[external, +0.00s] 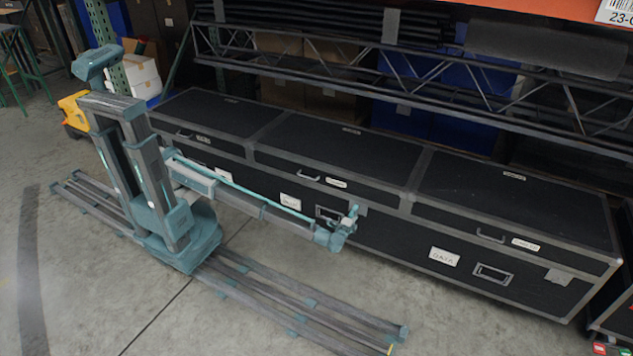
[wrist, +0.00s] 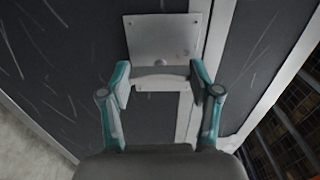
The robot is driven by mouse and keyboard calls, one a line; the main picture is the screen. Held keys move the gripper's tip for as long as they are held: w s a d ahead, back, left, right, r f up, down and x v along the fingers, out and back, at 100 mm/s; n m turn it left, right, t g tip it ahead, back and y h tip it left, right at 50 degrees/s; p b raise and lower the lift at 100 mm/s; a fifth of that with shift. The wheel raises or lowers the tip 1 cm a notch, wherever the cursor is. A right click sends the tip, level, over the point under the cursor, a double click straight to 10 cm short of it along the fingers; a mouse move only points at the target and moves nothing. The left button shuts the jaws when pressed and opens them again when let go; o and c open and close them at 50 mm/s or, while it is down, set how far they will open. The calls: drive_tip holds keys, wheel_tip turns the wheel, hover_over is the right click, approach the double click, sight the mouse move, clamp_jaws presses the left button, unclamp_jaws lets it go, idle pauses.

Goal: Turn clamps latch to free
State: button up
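The latch shows in the wrist view as a pale metal plate (wrist: 165,38) on a dark case wall, with a small round knob at its lower edge. A light, curved turn piece (wrist: 160,82) lies below the knob. My gripper (wrist: 160,86) has its two teal fingers apart, one at each end of this turn piece. I cannot tell whether the pads press on it. In the external view my gripper (external: 346,230) is at the front of the long black case (external: 380,235). My arm reaches to it from the left, and the gripper hides part of the case front there.
The case has three lidded sections with grey metal edges, handles (external: 490,237) and white labels (external: 444,257). A rack with metal truss beams (external: 420,80) stands behind and above it. Bare concrete floor (external: 470,325) lies in front of the case.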

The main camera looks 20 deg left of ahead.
drive_tip(key=o, duration=0.5)
drive_tip(key=shift+c, duration=0.2)
drive_tip(key=shift+s, duration=0.1)
drive_tip(key=s, duration=1.2)
drive_tip(key=shift+a, duration=0.35)
drive_tip(key=shift+w, duration=0.1)
